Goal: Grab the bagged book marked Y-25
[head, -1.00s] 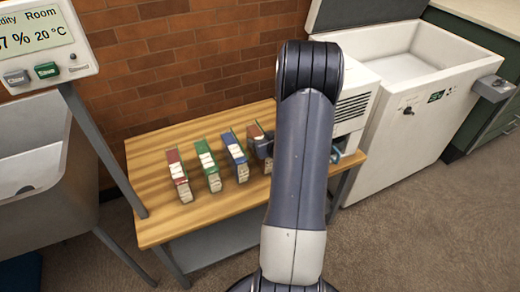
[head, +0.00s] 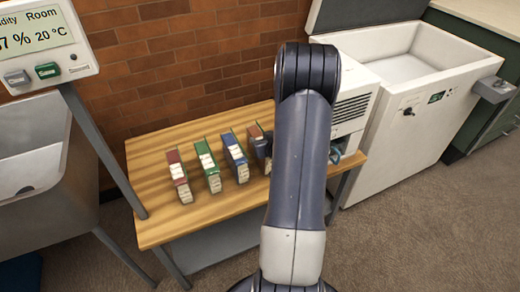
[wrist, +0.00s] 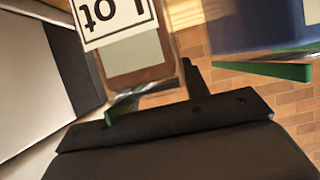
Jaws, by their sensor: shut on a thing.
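A brown-red bagged book (head: 256,132) stands fourth from the left in a row on the wooden table. My gripper (wrist: 160,92) is shut on this book, which also shows in the wrist view (wrist: 140,55) between the jaws. Its white label (wrist: 112,15) is upside down and cut off, so I cannot read a Y-25 mark. In the head view my arm hides most of the gripper and part of the book. A blue book (head: 235,157), a green book (head: 208,165) and a red book (head: 178,175) stand to the left, apart from one another.
The wooden table (head: 160,225) is clear in front of the books. A white machine (head: 352,105) stands at its right end, beside an open white chest (head: 400,130). A grey sink (head: 45,165) and a humidity display (head: 40,40) are at left. A brick wall is behind.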

